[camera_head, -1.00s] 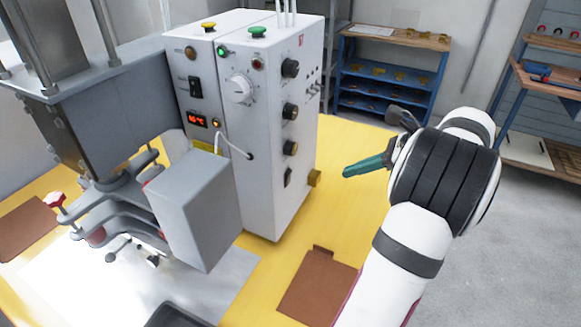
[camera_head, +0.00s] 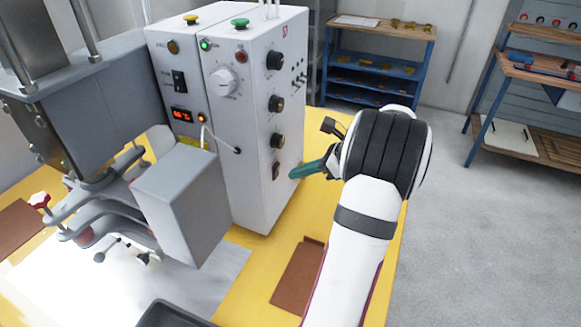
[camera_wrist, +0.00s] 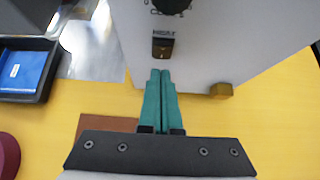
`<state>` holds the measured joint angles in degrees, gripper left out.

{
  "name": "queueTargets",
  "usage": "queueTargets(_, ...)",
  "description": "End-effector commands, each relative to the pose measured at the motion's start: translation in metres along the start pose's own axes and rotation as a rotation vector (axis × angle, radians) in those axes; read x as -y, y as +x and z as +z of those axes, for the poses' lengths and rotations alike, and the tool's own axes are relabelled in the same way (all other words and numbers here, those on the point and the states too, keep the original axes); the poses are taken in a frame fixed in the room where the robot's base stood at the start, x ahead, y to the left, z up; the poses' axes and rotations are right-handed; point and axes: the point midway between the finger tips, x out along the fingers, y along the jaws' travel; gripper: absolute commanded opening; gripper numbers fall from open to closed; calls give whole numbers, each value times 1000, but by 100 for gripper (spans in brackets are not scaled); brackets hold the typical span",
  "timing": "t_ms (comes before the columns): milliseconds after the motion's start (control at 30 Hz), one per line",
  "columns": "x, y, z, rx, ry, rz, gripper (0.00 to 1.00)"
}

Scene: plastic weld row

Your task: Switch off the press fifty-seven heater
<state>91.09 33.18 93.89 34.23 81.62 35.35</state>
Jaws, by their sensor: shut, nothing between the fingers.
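The press's white control box (camera_head: 246,200) stands on a yellow table, with knobs, lamps and an orange lit temperature display (camera_head: 182,114) on it. On its right side, low down under a column of black knobs, is a small dark rocker switch (camera_head: 276,171). In the wrist view this rocker switch (camera_wrist: 163,47) sits under a label that seems to read HEAT, just beyond my fingertips. My gripper (camera_head: 293,175) has green fingers, shut together and empty, pointing at the box's side close to the switch. In the wrist view the fingertips (camera_wrist: 160,72) are just below the switch; I cannot tell whether they touch the box.
Another black rocker switch (camera_head: 179,81) is on the box's front. A grey press with clamps (camera_head: 105,190) stands at left. A small brass block (camera_wrist: 221,90) is at the box's lower edge. A dark tray with a blue item (camera_wrist: 22,70) lies left in the wrist view.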

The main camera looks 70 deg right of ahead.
Motion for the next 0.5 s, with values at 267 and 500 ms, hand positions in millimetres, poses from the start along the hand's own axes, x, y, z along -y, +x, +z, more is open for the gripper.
queueTargets(267, 0, 17, 17, -1, 1, 0, 0)
queueTargets(500, 0, 17, 17, -1, 1, -1, 0)
